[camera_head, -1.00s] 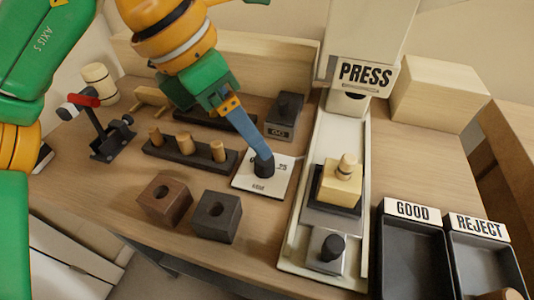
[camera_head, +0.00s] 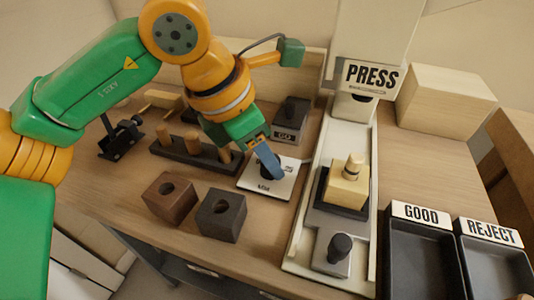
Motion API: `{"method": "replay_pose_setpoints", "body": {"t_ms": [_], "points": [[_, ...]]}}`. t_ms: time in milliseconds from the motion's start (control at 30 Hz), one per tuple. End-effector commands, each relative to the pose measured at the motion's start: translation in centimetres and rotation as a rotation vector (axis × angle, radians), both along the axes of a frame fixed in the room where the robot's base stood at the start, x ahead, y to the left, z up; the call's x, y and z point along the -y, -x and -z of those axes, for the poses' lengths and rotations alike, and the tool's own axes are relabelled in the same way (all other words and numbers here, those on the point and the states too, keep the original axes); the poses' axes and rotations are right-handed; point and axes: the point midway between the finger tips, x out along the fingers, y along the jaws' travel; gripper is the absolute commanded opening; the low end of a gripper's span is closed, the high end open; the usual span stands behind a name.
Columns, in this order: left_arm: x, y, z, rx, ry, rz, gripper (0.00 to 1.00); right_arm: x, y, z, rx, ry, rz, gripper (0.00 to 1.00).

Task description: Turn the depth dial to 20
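The depth dial is a black knob (camera_head: 270,166) on a white plate (camera_head: 268,187) in the middle of the bench. The printing on the plate is too small to read, and part of its scale is hidden by my gripper. My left gripper (camera_head: 272,170) comes down over the dial from the upper left, its blue fingers at the knob. Whether the fingers are closed on the knob cannot be told from this view. My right gripper is not in view.
The press (camera_head: 371,76) stands right of the dial, with a wooden block (camera_head: 347,188) on its slide. Two blocks with holes, brown (camera_head: 170,197) and dark grey (camera_head: 221,214), sit left of the plate. A peg rack (camera_head: 190,155) and a GO box (camera_head: 290,120) are behind. GOOD (camera_head: 420,214) and REJECT (camera_head: 493,232) trays stand right.

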Motion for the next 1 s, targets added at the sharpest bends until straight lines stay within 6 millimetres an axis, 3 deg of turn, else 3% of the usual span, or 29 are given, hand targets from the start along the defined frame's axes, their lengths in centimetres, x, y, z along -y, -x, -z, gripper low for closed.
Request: {"method": "replay_pose_setpoints", "body": {"t_ms": [467,833,1000], "points": [[0.0,-0.1,-0.3,-0.002,0.002,0.116,0.00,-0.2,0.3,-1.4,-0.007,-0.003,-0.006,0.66],[-0.1,-0.3,-0.6,-0.004,0.002,0.446,0.00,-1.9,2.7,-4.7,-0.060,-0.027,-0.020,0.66],[0.0,-0.4,-0.6,-0.004,0.003,0.604,0.00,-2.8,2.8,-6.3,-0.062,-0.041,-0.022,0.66]]}}
